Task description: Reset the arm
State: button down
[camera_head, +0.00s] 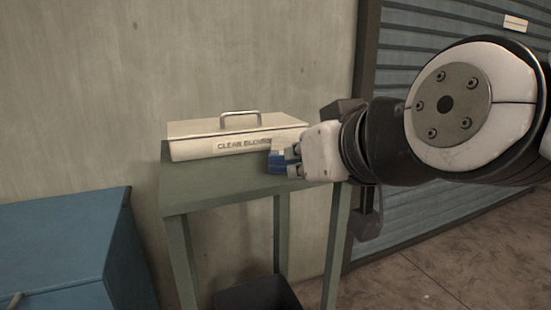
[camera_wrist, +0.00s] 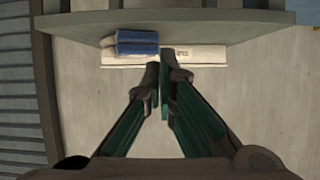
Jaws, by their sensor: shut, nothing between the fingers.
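My arm reaches in from the right in the head view, and my gripper (camera_head: 286,160) is near the right front of a small green-grey table (camera_head: 225,191). In the wrist view my gripper (camera_wrist: 161,68) has its fingers together with nothing between them. A small blue object (camera_head: 277,161) is just beyond the fingertips, partly hidden by them in the head view.
A cream lidded box (camera_head: 195,149) with a handle and a label stands on the table. A blue cabinet (camera_head: 60,245) is at the lower left and a dark bin (camera_head: 258,296) is under the table. A concrete wall and a slatted shutter (camera_head: 440,35) stand behind. Floor at the lower right is clear.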

jog(key=s+d+f+m+g+h, duration=0.2)
jog(key=s+d+f+g, duration=0.4)
jog(key=s+d+f, duration=0.45)
jog(key=s+d+f+m+g+h, duration=0.3)
jog(key=s+d+f+g, duration=0.3)
jog(key=s, duration=0.8)
notch_tip(320, 180, up, 32)
jog(key=t+p, duration=0.4)
jog(key=p, duration=2.7)
jog(key=shift+a+r+n, duration=0.15)
jog(key=shift+a+n, duration=0.1)
jog(key=shift+n, duration=0.15)
jog(key=shift+w, duration=0.1)
